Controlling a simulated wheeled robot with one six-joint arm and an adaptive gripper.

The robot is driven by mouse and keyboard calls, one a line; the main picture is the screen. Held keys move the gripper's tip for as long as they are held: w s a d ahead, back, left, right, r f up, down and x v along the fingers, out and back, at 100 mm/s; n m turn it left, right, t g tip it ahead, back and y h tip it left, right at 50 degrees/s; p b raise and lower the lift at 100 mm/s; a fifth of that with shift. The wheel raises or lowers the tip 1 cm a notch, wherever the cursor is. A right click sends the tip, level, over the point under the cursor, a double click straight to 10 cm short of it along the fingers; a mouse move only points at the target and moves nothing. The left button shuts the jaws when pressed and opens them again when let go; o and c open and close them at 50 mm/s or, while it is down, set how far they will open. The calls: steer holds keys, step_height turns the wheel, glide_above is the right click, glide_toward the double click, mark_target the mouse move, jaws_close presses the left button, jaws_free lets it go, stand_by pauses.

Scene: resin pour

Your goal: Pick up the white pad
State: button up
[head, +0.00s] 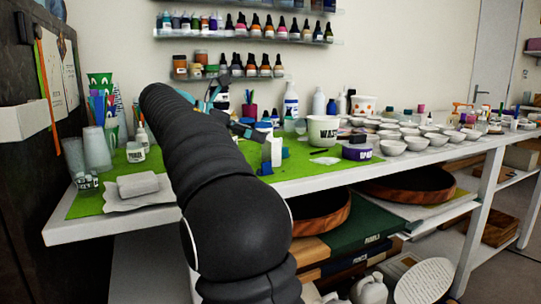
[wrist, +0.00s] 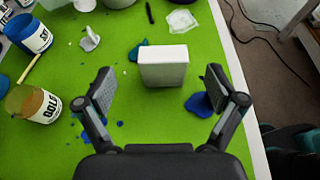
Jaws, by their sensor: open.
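The white pad (wrist: 163,68) is a pale block standing on the green mat (wrist: 70,160) in the wrist view, ahead of my gripper and between the lines of its fingers. In the head view a white block, likely this pad (head: 275,153), stands beside blue spots, close to my gripper. My gripper (wrist: 158,88) is open, with one finger to each side of the pad and a clear gap on both sides. No contact shows. In the head view my arm hides part of the mat and much of the gripper.
A gold-labelled jar (wrist: 33,104) and a blue-labelled jar (wrist: 27,34) stand left in the wrist view. A blue spill (wrist: 200,104) lies near the right finger. The table edge (wrist: 240,75) is close on the right. A grey block (head: 138,185) lies on a cloth, left in the head view.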

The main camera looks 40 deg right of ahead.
mark_target(269, 139)
steer(key=shift+b+x, duration=0.65)
steer(key=shift+x, duration=2.1)
steer(key=shift+s+a, duration=0.15)
steer(key=c, duration=1)
steer(key=shift+o, duration=0.2)
